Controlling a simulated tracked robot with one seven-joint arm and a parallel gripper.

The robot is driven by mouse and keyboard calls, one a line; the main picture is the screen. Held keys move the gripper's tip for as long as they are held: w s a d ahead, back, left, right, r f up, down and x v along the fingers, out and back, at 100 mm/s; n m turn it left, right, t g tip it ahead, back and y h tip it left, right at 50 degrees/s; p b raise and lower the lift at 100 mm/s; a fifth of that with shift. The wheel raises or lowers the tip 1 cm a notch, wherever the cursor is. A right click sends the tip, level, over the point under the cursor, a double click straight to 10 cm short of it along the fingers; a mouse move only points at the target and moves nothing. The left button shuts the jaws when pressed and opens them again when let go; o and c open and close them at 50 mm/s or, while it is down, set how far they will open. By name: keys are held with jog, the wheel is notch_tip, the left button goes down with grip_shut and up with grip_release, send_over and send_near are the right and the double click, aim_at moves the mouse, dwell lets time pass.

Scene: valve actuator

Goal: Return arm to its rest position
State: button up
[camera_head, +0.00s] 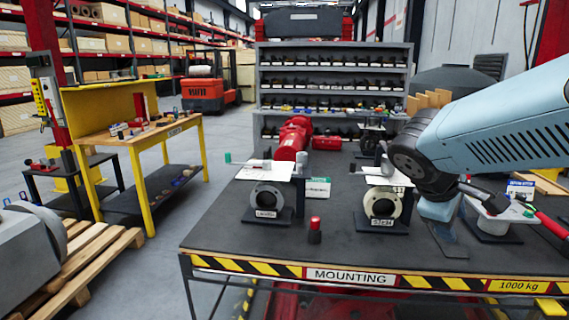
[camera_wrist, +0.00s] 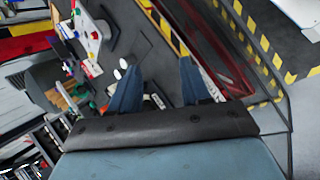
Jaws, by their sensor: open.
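My light blue arm (camera_head: 500,125) reaches in from the right edge in the head view, bent down at a dark joint. My gripper (camera_head: 438,208) hangs over the right part of the workbench (camera_head: 240,235), near its front edge, and is partly hidden by the arm. In the wrist view my gripper (camera_wrist: 157,65) has two blue fingers standing well apart, with nothing between them. A valve actuator with a pale round flange (camera_head: 383,203) stands just left of my gripper, upright on a dark stand. I cannot tell the exact gap between them.
A dark-flanged unit (camera_head: 267,200) stands on the left of the bench, with a red-topped cylinder (camera_head: 315,230) in front. Another unit (camera_head: 490,222) and a red-handled tool (camera_head: 553,225) lie right of my gripper. A shelf rack (camera_head: 333,75) stands behind.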

jog(key=s+a+r+m+t+y, duration=0.2)
jog(key=s+a+r+m+y, duration=0.1)
jog(key=a+m+y, duration=0.3)
jog(key=shift+s+a+m+y, duration=0.4)
jog(key=shift+s+a+m, duration=0.25)
jog(key=shift+a+m, duration=0.4)
